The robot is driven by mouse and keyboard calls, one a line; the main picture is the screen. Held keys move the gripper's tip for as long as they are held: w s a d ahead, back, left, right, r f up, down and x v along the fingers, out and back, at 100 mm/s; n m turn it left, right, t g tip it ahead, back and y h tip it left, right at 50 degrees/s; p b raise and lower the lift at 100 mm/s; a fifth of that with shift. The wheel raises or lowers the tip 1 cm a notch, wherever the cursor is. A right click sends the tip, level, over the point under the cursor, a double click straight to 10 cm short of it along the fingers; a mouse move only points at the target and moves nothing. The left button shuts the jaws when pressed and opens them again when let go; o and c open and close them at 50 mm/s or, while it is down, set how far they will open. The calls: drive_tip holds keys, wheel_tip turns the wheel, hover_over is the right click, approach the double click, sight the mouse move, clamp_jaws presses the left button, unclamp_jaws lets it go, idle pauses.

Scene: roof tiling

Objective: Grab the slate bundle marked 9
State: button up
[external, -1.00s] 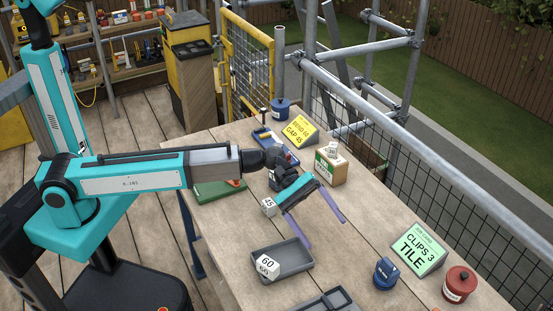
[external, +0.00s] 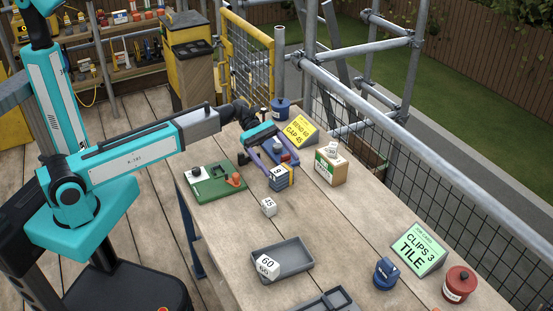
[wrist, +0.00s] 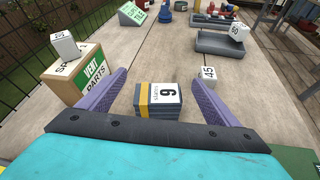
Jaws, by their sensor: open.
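The slate bundle marked 9 (wrist: 158,102) is a grey stack with a yellow band and a white label reading 9. In the wrist view it lies between the two purple fingers of my gripper (wrist: 163,98), with a gap on each side. My gripper is open and the fingers do not appear to touch the bundle. In the external view the slate bundle (external: 281,177) sits on the wooden table, with my gripper (external: 268,168) right at it. The bundle's near lower part is hidden by my gripper in the wrist view.
A white block marked 15 or 45 (external: 268,206) lies close by. A green board (external: 212,186) is to the left. A grey tray (external: 293,257) holds a block marked 60. Bare table lies between them.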

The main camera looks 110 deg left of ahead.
sight(277, 167)
drive_tip(key=s+a+n, duration=0.1)
drive_tip(key=s+a, duration=0.3)
drive_tip(key=s, duration=0.2)
drive_tip(key=shift+s+a+n, duration=0.25)
drive_tip(key=shift+s+n, duration=0.05)
drive_tip(key=shift+n, duration=0.1)
drive_tip(key=shift+f, duration=0.1)
drive_tip(key=shift+p+x, duration=0.45)
drive_tip(key=shift+x, duration=3.85)
drive_tip(key=shift+w, duration=0.2)
drive_tip(key=shift+r+p+x, duration=0.15)
drive_tip(key=shift+p+x, duration=0.2)
drive_tip(key=shift+x, duration=0.9)
drive_tip(key=shift+r+p+x, duration=0.1)
drive_tip(key=shift+p+x, duration=0.2)
drive_tip(key=shift+x, duration=0.95)
drive_tip(key=shift+w, duration=0.15)
drive_tip(key=c, duration=1.5)
drive_tip(key=shift+o, duration=0.2)
